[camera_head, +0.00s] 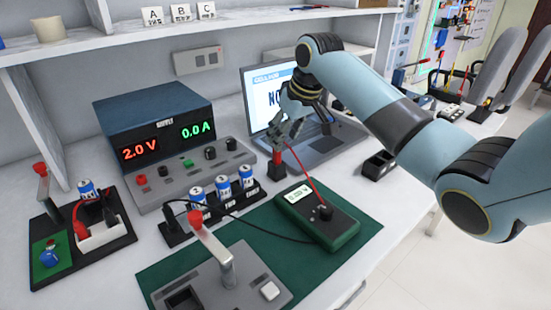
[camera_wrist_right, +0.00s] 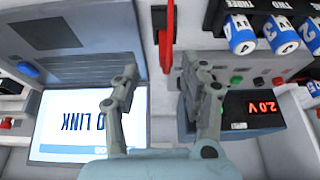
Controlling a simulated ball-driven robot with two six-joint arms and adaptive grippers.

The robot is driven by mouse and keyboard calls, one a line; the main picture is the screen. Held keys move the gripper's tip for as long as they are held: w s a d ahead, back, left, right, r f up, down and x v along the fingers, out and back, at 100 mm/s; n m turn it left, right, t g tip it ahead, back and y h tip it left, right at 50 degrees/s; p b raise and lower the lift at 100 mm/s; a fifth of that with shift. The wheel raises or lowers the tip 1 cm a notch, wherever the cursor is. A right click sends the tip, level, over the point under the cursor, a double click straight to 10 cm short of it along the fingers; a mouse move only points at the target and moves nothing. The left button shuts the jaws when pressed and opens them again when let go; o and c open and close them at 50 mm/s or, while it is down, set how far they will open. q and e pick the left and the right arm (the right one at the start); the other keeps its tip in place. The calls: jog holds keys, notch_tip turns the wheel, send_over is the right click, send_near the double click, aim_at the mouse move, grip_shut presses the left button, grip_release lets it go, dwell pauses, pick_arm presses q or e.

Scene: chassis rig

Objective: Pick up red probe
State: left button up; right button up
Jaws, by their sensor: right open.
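The red probe (camera_head: 277,157) stands upright in a small black holder (camera_head: 277,173) in front of the laptop. A red lead runs from near its top to the green multimeter (camera_head: 330,232). My right gripper (camera_head: 285,132) is open just above the probe, and its fingers partly hide the probe's top. In the right wrist view the red probe (camera_wrist_right: 166,38) lies between the lines of the two open fingers (camera_wrist_right: 158,75), beyond their tips. Whether the fingers touch it cannot be told. My left gripper is not in view.
The laptop (camera_head: 330,143) is close behind my right gripper. A power supply (camera_head: 155,125) and several blue-white batteries (camera_head: 222,187) stand to the left. A black tray (camera_head: 379,165) is at the right. A green mat (camera_head: 361,222) lies in front.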

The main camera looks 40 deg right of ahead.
aim_at(277, 159)
jog(key=x, duration=0.3)
jog(key=b+x, duration=0.1)
jog(key=x, duration=0.1)
jog(key=shift+w+a+f, duration=0.1)
jog(key=shift+w+a, duration=0.05)
jog(key=shift+a, duration=0.25)
jog(key=shift+f, duration=0.1)
jog(key=shift+c, duration=2.2)
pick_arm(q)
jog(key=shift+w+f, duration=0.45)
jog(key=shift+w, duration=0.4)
pick_arm(e)
grip_shut()
